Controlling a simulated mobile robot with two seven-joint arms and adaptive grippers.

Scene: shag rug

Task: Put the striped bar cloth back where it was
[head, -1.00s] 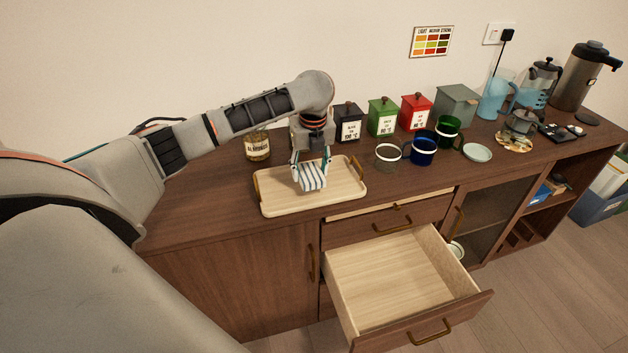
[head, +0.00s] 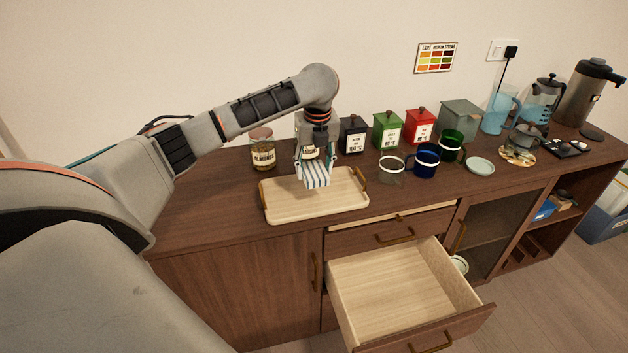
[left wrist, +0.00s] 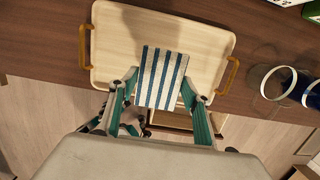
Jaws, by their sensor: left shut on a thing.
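The striped bar cloth (head: 314,175), white with blue stripes, hangs from my left gripper (head: 315,163), which is shut on it above the wooden tray. In the left wrist view the cloth (left wrist: 161,78) shows between the fingers (left wrist: 158,90), with the tray (left wrist: 115,50) behind it. The tray (head: 290,208) is pale wood with brass handles and lies on the counter; otherwise it looks empty. Whether the cloth touches the tray is hard to tell. An open, empty drawer (head: 395,285) sticks out below the counter. My right gripper is not in view.
Black, green (head: 387,132) and red canisters line the back. A clear glass (head: 391,170), blue mug (head: 425,160) and green mug stand right of the tray. Bare counter lies left of the tray.

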